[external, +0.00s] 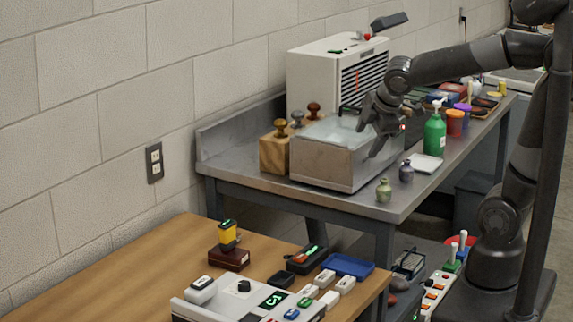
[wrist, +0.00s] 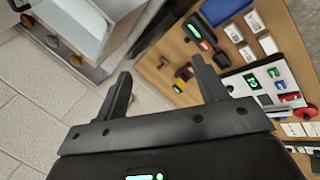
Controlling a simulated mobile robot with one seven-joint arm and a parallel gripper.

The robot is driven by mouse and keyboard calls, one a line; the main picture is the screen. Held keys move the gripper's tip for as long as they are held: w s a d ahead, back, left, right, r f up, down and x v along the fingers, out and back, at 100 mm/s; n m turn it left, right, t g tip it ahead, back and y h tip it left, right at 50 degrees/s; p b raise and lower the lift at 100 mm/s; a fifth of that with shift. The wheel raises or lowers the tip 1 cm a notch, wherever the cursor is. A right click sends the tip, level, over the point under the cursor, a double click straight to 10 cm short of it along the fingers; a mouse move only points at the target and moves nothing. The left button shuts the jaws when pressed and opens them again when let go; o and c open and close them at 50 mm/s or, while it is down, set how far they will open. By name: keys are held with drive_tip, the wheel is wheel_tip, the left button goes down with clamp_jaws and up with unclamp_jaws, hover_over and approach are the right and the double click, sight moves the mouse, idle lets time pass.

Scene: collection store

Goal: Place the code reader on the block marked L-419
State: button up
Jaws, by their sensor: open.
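My gripper (external: 369,140) is open and empty, over the clear-topped box on the metal bench. In the wrist view its two fingers (wrist: 164,78) are spread apart with nothing between them. A yellow and black device with a green top (external: 228,234) stands upright on a dark red-brown base on the wooden table; it may be the code reader, but I cannot tell for sure. It also shows in the wrist view (wrist: 184,75). Several white labelled blocks (external: 325,279) sit near the blue tray, also in the wrist view (wrist: 233,33). Their markings are too small to read, so L-419 cannot be picked out.
A blue tray (external: 348,265) and a black holder with an orange and green item (external: 307,259) lie near the blocks. A white console (external: 245,300) fills the table's front. The clear-topped box (external: 330,160) and green bottle (external: 434,135) stand on the metal bench. The wooden table's left is clear.

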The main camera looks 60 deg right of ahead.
drive_tip(key=s+d+m+y, duration=0.1)
drive_tip(key=s+m+y, duration=0.1)
drive_tip(key=s+m, duration=0.9)
drive_tip(key=shift+s+d, duration=0.15)
drive_tip(key=shift+s, duration=0.75)
drive_tip(key=shift+f, duration=0.1)
